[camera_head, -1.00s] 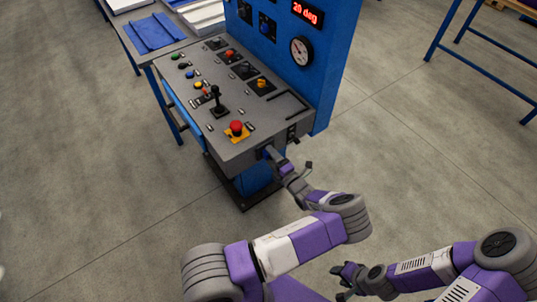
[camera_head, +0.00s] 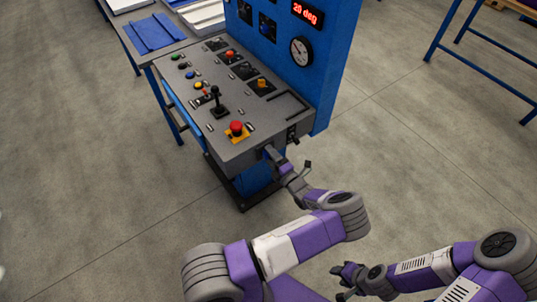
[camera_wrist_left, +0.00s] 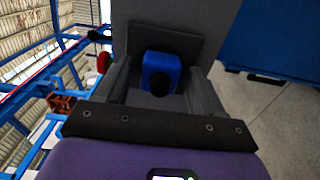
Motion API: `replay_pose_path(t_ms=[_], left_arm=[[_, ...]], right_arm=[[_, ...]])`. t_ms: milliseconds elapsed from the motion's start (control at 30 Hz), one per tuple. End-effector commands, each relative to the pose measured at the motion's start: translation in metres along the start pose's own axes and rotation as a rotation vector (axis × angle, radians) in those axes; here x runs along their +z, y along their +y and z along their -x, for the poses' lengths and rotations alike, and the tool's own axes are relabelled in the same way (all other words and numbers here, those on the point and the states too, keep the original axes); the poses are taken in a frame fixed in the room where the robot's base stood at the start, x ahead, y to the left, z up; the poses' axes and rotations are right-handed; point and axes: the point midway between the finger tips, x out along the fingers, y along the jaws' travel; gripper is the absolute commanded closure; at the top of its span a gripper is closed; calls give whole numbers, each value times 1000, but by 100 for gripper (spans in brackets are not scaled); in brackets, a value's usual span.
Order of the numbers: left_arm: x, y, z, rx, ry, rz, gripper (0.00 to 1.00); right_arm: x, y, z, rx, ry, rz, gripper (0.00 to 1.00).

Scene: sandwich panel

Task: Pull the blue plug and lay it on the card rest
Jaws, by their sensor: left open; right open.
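The blue plug (camera_wrist_left: 155,70) sits in a dark square plate on the grey console side in the left wrist view. It has a round black end facing the camera. My left gripper (camera_head: 268,152) is at the console's near right side, open, with one finger on each side of the plug. A gap shows between the plug and the fingers. In the head view the plug is hidden behind this gripper. My right gripper (camera_head: 345,276) is open and empty, low over the floor. I cannot tell for certain which part is the card rest.
The grey console top (camera_head: 218,138) carries a red mushroom button (camera_head: 236,127), a black lever (camera_head: 216,98) and several small knobs. A blue upright panel (camera_head: 335,60) with a gauge stands behind it. A table with a blue tray (camera_head: 153,33) is at upper left.

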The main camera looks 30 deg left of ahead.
Motion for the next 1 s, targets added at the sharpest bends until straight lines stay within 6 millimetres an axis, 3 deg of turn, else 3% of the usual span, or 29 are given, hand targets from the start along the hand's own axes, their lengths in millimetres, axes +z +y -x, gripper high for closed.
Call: replay_pose_path(t_ms=[533,900,1000], left_arm=[[0,0,0,1,-1,0,32],[0,0,0,1,0,0,89],[0,0,0,1,0,0,100]], right_arm=[[0,0,1,0,0,0,57],[0,0,1,0,0,0,57],[0,0,1,0,0,0,57]])
